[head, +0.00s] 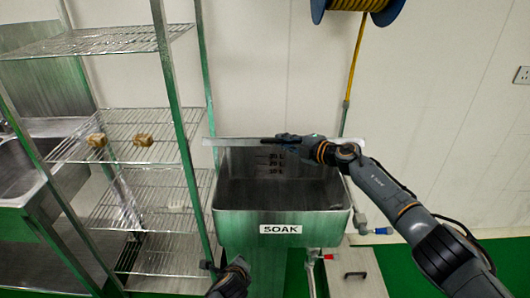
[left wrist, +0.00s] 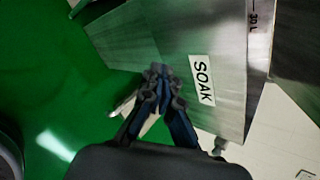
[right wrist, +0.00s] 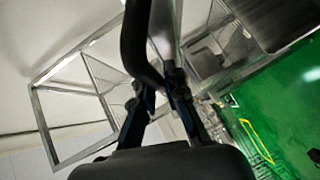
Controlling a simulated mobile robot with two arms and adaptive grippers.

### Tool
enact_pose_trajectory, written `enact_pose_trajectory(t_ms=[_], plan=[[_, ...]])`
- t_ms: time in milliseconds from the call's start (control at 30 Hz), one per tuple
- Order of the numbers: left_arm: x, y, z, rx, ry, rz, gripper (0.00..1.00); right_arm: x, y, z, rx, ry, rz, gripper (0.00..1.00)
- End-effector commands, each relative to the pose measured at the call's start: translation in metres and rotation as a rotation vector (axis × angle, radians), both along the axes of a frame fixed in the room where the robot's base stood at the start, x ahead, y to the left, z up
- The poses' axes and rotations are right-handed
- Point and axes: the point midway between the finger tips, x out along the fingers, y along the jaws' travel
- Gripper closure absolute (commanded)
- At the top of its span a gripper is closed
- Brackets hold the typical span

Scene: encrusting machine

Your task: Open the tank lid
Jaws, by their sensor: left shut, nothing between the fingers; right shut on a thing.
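The steel tank (head: 283,228) with a SOAK label stands in the middle of the head view, its inside exposed. The lid (head: 228,142) shows as a thin, nearly edge-on strip above the tank's back rim. My right gripper (head: 284,138) is shut on the lid's dark handle, which also shows as a curved bar in the right wrist view (right wrist: 134,40). My left gripper (head: 240,264) is low at the tank's front left. In the left wrist view its fingers (left wrist: 158,72) are shut and empty, beside the tank's labelled front (left wrist: 180,50).
A wire shelf rack (head: 130,125) with two small brown items stands left of the tank, and a steel sink (head: 20,170) is farther left. A hose reel (head: 360,6) hangs above. A valve and pipes are at the tank's lower right.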

Motion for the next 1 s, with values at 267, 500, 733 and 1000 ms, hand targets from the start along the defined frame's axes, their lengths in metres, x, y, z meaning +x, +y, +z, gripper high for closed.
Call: enact_pose_trajectory(t_ms=[267, 500, 733, 1000], plan=[[0.061, -0.060, 0.201, 0.566, -0.354, -0.336, 1.00, 0.000, 0.000, 0.002, 0.002, -0.002, -0.001, 1.00], [0.061, -0.080, 0.276, 0.817, -0.478, -0.408, 1.00, 0.001, 0.000, 0.002, 0.002, -0.002, -0.001, 1.00], [0.082, -0.081, 0.278, 0.844, -0.486, -0.412, 1.00, 0.001, 0.000, 0.002, 0.002, -0.002, -0.001, 1.00], [0.131, -0.081, 0.269, 0.841, -0.485, -0.412, 1.00, 0.001, 0.000, 0.002, 0.002, -0.002, -0.001, 1.00]])
